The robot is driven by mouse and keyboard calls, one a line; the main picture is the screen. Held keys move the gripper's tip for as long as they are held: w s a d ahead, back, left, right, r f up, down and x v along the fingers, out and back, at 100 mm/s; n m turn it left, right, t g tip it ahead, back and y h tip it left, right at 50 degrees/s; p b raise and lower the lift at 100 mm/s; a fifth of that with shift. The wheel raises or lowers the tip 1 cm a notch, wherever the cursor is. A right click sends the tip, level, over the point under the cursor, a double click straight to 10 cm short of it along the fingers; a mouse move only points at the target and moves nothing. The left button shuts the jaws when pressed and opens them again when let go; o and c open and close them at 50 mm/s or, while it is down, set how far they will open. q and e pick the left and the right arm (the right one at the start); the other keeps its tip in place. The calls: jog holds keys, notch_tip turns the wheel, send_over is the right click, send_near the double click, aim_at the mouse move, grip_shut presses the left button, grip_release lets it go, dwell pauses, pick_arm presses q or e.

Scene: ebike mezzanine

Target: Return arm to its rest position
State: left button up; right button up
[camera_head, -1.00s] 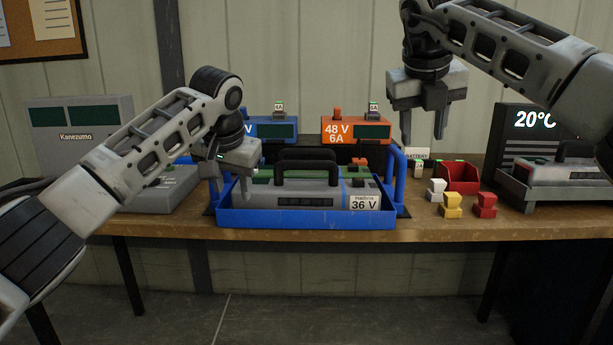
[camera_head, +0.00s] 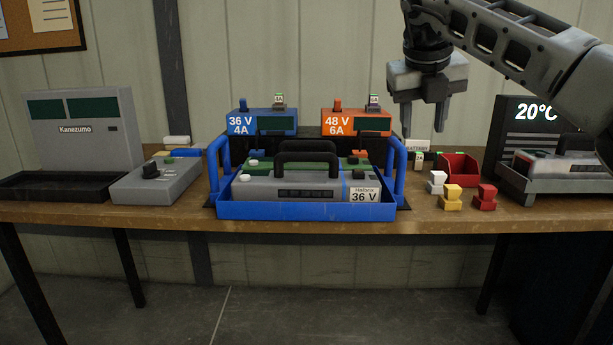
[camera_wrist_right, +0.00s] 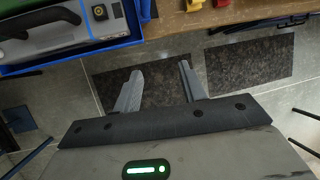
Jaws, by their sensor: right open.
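My right gripper (camera_head: 425,116) hangs in the air above the bench, right of centre in the head view, fingers pointing down and apart. It holds nothing. My left arm and gripper do not show in either view now.
A blue tray (camera_head: 300,211) holds a grey 36 V battery (camera_head: 262,190) with a black handle. Behind are a blue 36 V charger (camera_head: 240,123) and an orange 48 V charger (camera_head: 342,123). A red bin (camera_head: 460,175) and small coloured blocks (camera_head: 452,197) sit right.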

jog(key=s+a+f+n+g+y, duration=0.15)
jog(key=a+f+y, duration=0.25)
jog(key=a+f, duration=0.45)
jog(key=s+a+f+n+g+y, duration=0.1)
jog(key=s+a+f+n+y, duration=0.15)
jog(key=a+f, duration=0.6)
jog(key=s+a+f+m+g+y, duration=0.3)
jog(key=s+a+m+y, duration=0.1)
jog(key=s+a+y, duration=1)
jog(key=d+f+m+t+h, duration=0.35)
jog(key=d+m+t, duration=0.25)
jog(key=m+t, duration=0.45)
jog(key=d+f+m+t+h, duration=0.35)
jog(key=d+m+t, duration=0.4)
jog(key=m, duration=0.65)
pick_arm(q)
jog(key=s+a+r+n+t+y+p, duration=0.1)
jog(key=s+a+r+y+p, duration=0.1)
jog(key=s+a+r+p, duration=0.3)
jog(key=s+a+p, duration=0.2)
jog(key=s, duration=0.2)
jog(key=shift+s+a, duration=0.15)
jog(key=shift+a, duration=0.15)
pick_arm(e)
jog(key=s+d+f+m+g+h, duration=0.6)
jog(key=s+d+f+m+h, duration=0.2)
jog(key=s+d+f, duration=0.4)
jog(key=shift+s+m, duration=0.75)
jog(key=shift+s, duration=0.2)
